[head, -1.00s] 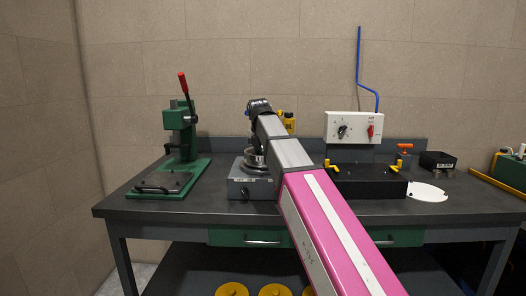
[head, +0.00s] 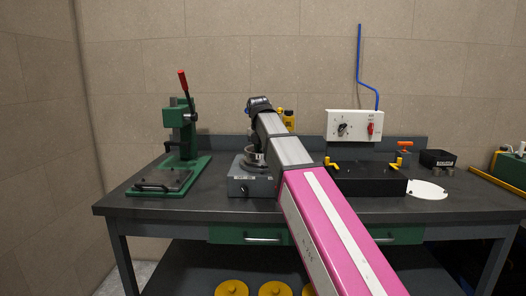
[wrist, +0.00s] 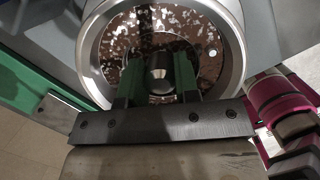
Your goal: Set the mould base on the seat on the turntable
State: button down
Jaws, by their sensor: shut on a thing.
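The turntable (head: 250,185) is a grey box unit on the bench, left of my arm in the head view. A round metal part (head: 256,158) shows above it, partly hidden by my arm. In the wrist view my gripper (wrist: 158,82) has its green fingers on either side of a short metal post (wrist: 159,72) and is shut on it. I take the post to be part of the mould base. A bright metal ring (wrist: 91,50) with a mottled brown face surrounds the fingers. I cannot tell whether the mould base touches the seat, which is hidden.
A green press (head: 182,135) with a red handle stands on the bench to the left. A black unit with yellow handles (head: 365,182) and a white disc (head: 427,190) are to the right. Bare bench lies in front.

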jog(key=shift+f, duration=0.1)
jog(key=c, duration=0.8)
grip_release()
jog(key=shift+r, duration=3.5)
